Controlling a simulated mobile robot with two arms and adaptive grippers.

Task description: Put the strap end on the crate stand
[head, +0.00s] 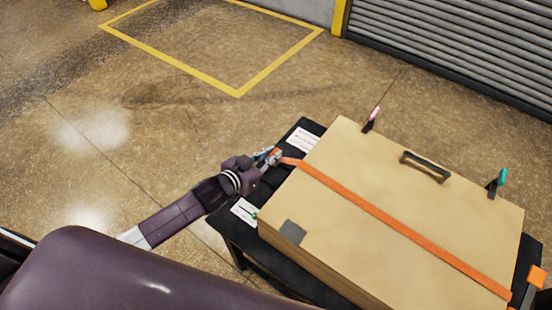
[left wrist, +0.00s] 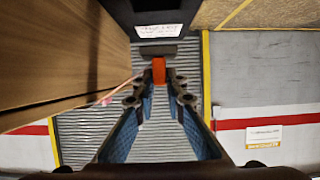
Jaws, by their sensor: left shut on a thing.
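The orange strap (head: 400,228) lies across the top of the wooden crate (head: 400,175). My left gripper is shut on the orange strap end (head: 276,151), which also shows between the fingertips in the left wrist view (left wrist: 158,70). The gripper is beside the crate, over the left side of the black crate stand (head: 312,127). Whether the strap end touches the stand cannot be told. My right gripper is not in view.
White labels (head: 303,139) lie on the stand's left margin. A pink-topped clamp (head: 371,119), a dark handle (head: 425,165) and a teal-topped clamp (head: 497,183) are along the crate's far side. An orange-topped piece (head: 537,275) is at the right. Open floor lies left of the stand.

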